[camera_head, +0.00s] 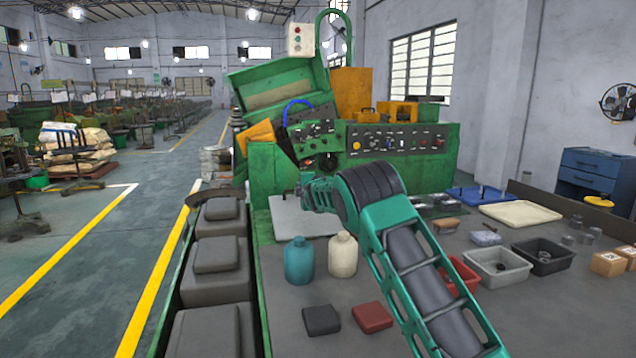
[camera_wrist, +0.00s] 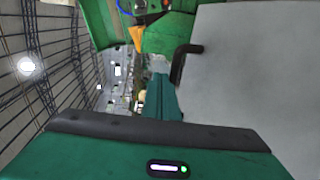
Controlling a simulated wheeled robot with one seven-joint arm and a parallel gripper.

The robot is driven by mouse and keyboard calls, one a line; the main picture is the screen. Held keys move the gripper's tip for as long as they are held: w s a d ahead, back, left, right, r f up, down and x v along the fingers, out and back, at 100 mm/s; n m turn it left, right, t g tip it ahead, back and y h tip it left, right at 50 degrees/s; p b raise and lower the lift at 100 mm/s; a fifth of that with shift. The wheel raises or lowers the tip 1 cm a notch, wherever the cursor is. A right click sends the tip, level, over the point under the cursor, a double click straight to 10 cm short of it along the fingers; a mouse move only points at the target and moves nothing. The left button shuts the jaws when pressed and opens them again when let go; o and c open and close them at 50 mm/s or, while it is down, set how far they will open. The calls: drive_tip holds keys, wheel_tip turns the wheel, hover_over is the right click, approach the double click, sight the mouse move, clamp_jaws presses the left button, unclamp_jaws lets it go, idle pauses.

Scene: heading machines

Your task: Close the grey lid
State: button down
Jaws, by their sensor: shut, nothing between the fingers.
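The grey lid (camera_head: 292,222) is a pale flat panel in front of the green machine in the head view, partly hidden behind my arm. It looks close to level; I cannot tell whether there is a gap under it. In the wrist view the lid (camera_wrist: 255,70) fills the right side, with a black handle (camera_wrist: 180,62) near its edge. My gripper (camera_head: 302,190) is over the lid's far part in the head view. In the wrist view my teal gripper (camera_wrist: 163,97) is shut and empty, beside the handle; I cannot tell whether it touches the lid.
The green machine (camera_head: 405,148) with its control panel stands behind the lid. A teal bottle (camera_head: 299,262) and a cream bottle (camera_head: 342,256) stand in front of it. Several dark grey boxes (camera_head: 219,255) line the left. Trays (camera_head: 497,267) are at right. An aisle is free at left.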

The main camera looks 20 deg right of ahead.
drive_tip(key=shift+w+a+f, duration=0.1)
drive_tip(key=shift+w+f, duration=0.25)
drive_tip(key=shift+f, duration=0.4)
drive_tip(key=shift+w+f, duration=0.3)
drive_tip(key=shift+f, duration=0.45)
drive_tip(key=shift+w+a+f, duration=0.1)
drive_tip(key=shift+w+f, duration=0.25)
drive_tip(key=shift+f, duration=0.4)
drive_tip(key=shift+r, duration=0.1)
drive_tip(key=s+r, duration=0.3)
drive_tip(key=r, duration=1)
drive_tip(key=s+f+m+g, duration=0.4)
drive_tip(key=s+m, duration=0.5)
drive_tip(key=m, duration=0.9)
drive_tip(key=x, duration=0.9)
drive_tip(key=shift+w, duration=0.25)
drive_tip(key=shift+w+f, duration=0.25)
drive_tip(key=shift+f, duration=0.85)
drive_tip(key=shift+w+f, duration=0.2)
drive_tip(key=shift+f, duration=0.5)
